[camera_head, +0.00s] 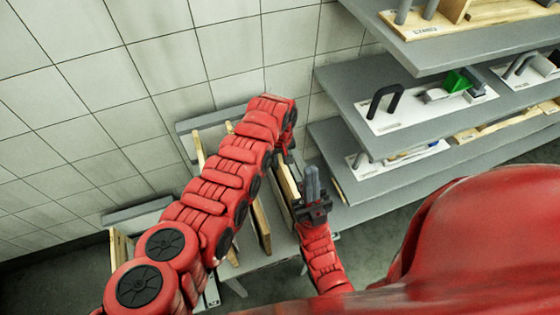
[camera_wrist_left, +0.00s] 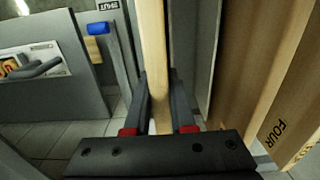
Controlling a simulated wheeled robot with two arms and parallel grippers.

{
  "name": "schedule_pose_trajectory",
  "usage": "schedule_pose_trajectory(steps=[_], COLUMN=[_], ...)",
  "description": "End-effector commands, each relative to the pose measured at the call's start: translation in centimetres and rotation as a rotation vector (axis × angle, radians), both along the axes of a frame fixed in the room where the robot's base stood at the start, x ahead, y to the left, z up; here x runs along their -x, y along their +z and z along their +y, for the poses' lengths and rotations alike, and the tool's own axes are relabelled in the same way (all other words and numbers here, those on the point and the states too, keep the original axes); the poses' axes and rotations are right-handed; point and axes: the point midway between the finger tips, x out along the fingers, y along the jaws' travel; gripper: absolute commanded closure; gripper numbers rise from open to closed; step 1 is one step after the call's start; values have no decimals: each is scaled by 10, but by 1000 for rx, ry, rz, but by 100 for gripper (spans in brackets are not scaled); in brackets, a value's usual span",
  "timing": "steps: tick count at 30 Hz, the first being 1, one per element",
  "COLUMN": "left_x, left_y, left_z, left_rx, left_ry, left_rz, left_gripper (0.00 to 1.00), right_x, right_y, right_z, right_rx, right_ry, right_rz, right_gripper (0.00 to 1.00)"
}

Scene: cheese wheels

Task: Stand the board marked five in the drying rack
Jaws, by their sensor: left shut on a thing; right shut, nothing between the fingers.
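My left gripper (camera_head: 285,157) is shut on a pale wooden board (camera_wrist_left: 152,50), which runs between its two fingers in the left wrist view. In the head view the held board (camera_head: 288,183) hangs below the gripper, partly hidden by my arm. No marking shows on it, so I cannot tell its number. A grey rack (camera_head: 192,125) stands against the wall, with wooden boards upright in it (camera_head: 262,230); my left arm hides much of it. My right gripper (camera_head: 312,185) is shut and empty, just right of the held board.
A board marked FOUR (camera_wrist_left: 275,125) stands close on the right in the left wrist view. Grey shelves (camera_head: 350,95) with handled tools and a green item (camera_head: 457,82) rise at the right. A tiled wall (camera_head: 120,70) is behind. A blue item (camera_wrist_left: 97,28) shows in the wrist view.

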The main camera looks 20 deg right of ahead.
Motion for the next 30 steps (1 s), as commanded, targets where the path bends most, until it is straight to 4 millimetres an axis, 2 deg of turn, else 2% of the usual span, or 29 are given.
schedule_pose_trajectory(steps=[11,12,17,30], left_x=[-1,-1,-1,-1], left_y=[-3,-3,-3,1], left_z=[-1,-1,-1,-1], left_rx=[2,2,1,2], left_ry=[0,0,0,-1], left_rz=[-3,-3,-2,-4], left_gripper=[100,72,43,43], right_x=[0,0,0,0], right_y=[-4,-4,-4,-5], right_z=[0,0,0,0], right_rx=[0,0,0,0], right_ry=[0,0,0,0], right_rz=[0,0,0,0], right_gripper=[100,100,100,100])
